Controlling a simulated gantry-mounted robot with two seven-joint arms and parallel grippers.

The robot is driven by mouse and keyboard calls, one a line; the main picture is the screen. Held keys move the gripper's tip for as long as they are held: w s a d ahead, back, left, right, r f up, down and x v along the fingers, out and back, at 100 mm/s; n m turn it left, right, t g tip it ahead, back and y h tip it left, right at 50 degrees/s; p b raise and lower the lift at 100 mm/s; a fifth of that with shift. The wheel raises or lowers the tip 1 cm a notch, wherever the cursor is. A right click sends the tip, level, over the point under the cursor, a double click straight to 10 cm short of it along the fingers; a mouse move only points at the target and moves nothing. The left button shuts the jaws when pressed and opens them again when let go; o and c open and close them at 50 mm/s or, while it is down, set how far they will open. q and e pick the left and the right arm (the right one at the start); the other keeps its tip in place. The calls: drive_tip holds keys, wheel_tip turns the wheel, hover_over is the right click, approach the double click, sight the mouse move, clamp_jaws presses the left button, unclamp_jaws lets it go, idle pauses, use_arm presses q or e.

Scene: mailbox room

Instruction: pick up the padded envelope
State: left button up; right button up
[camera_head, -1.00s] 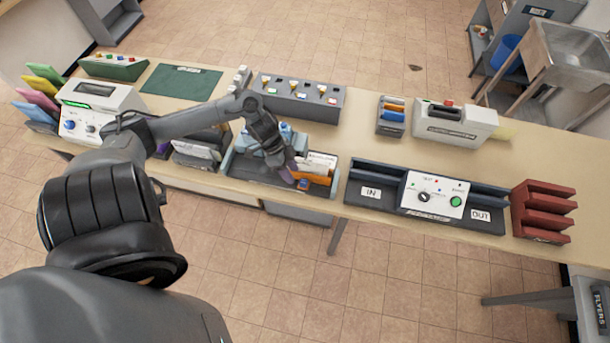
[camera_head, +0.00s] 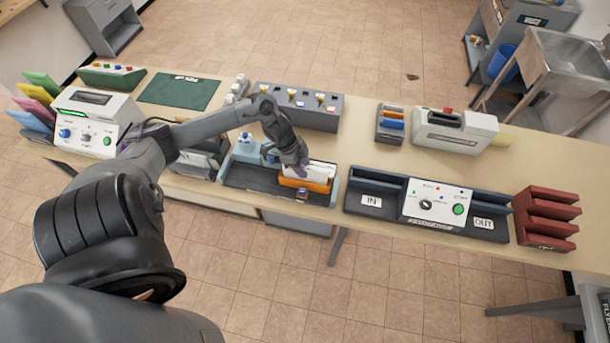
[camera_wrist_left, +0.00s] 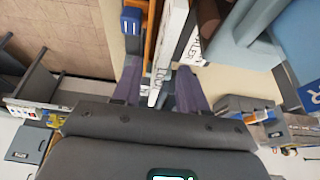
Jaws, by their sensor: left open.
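An orange envelope (camera_head: 306,185) and a white one (camera_head: 322,169) behind it stand close together at the right end of the dark tray (camera_head: 245,181). I cannot tell for sure which is the padded one. My left gripper (camera_head: 301,168) is at their left end, pointing down. In the left wrist view, my left gripper (camera_wrist_left: 158,88) has its two purple fingers apart. The edge of the white envelope (camera_wrist_left: 172,40), with partly hidden lettering, reaches into the gap. The orange strip (camera_wrist_left: 150,35) lies beside it. Contact cannot be told. My right gripper is not in view.
A blue-grey object (camera_head: 247,150) stands at the tray's left rear. A grey unit with several switches (camera_head: 300,104) stands behind the tray. The IN/OUT console (camera_head: 430,205) is to the right. Open tabletop (camera_head: 350,150) lies between.

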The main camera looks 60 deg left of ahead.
sight(307, 172)
use_arm(q)
drive_tip(key=x, duration=0.3)
drive_tip(key=shift+d, duration=0.15)
drive_tip(key=shift+w+f, duration=0.1)
drive_tip(key=shift+f, duration=0.1)
drive_tip(key=shift+f, duration=0.2)
idle(0.5)
drive_tip(key=shift+c, duration=0.4)
clamp_jaws()
